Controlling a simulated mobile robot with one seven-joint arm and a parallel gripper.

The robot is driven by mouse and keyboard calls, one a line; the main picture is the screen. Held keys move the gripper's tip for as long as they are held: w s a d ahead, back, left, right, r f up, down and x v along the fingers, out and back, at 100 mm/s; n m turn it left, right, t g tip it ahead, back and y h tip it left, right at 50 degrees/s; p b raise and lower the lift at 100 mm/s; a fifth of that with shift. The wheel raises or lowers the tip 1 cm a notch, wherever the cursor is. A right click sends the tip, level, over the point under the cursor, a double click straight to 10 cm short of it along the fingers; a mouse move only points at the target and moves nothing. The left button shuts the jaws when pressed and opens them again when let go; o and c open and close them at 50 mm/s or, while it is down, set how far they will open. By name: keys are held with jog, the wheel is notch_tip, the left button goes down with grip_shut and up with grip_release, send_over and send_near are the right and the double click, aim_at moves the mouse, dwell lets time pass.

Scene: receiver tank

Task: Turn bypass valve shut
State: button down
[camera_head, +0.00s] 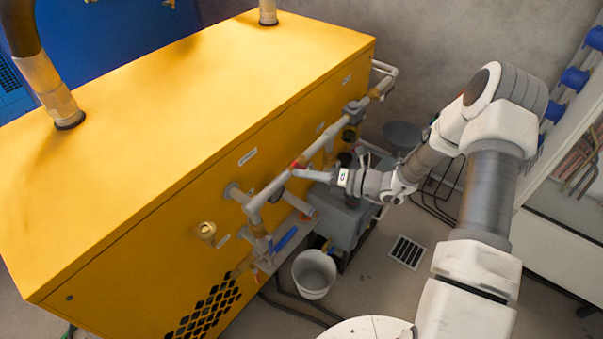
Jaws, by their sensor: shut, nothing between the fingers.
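A yellow machine housing (215,100) carries grey pipework (268,190) along its right side. A small red part (299,162), perhaps a valve handle, sits on the upper pipe run. A blue lever (285,239) is on the lower pipework and lies slanted. I cannot tell from labels which is the bypass valve. My gripper (297,173) reaches left to the pipework, with its fingertips just below the red part. Its fingers are shut with nothing seen between them. Whether they touch the red part or the pipe cannot be told.
A white bucket (314,274) stands on the floor below the pipework, beside a grey box (343,222). Black hoses lie around it. A floor drain (407,252) is to the right. A rack with blue parts (575,78) stands at the right edge. A round stool (402,134) is behind my arm.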

jog(key=w+m, duration=0.1)
jog(key=w+d+r+m+y+p, duration=0.1)
jog(key=w+d+r+m, duration=0.1)
jog(key=m, duration=0.1)
jog(key=shift+d+y, duration=0.1)
jog(key=shift+y, duration=0.2)
jog(key=shift+w+d, duration=0.1)
jog(key=shift+d, duration=0.05)
dwell(0.3)
dwell(0.4)
